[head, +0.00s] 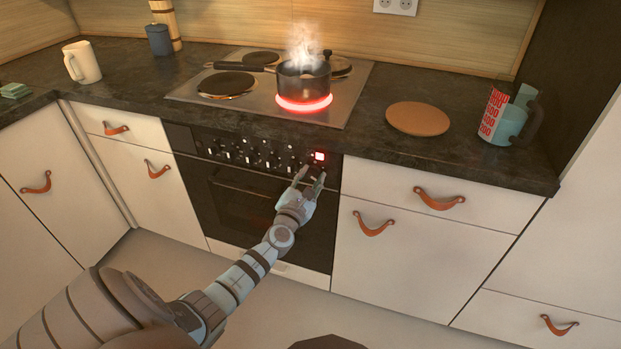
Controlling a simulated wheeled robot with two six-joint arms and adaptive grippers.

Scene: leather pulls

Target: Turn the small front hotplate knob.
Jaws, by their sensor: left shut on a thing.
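The hotplate (180,94) is set into the dark worktop, with the black control panel (185,140) on the oven front below it. Several knobs (245,155) run along the panel. A red light (319,156) glows near the panel's right end. My left gripper (313,173) is at that end, just below the light, shut on a dark knob that its fingers mostly hide. The front right plate (303,107) glows red under a dark pot (303,84), and steam rises from it. My right gripper is not in view.
A round wooden board (418,118) and a jug with red lettering (508,116) stand on the worktop at right. A cream mug (82,62) and a dark jar (159,40) stand at left. Leather pulls (372,226) stick out from the white fronts beside the oven.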

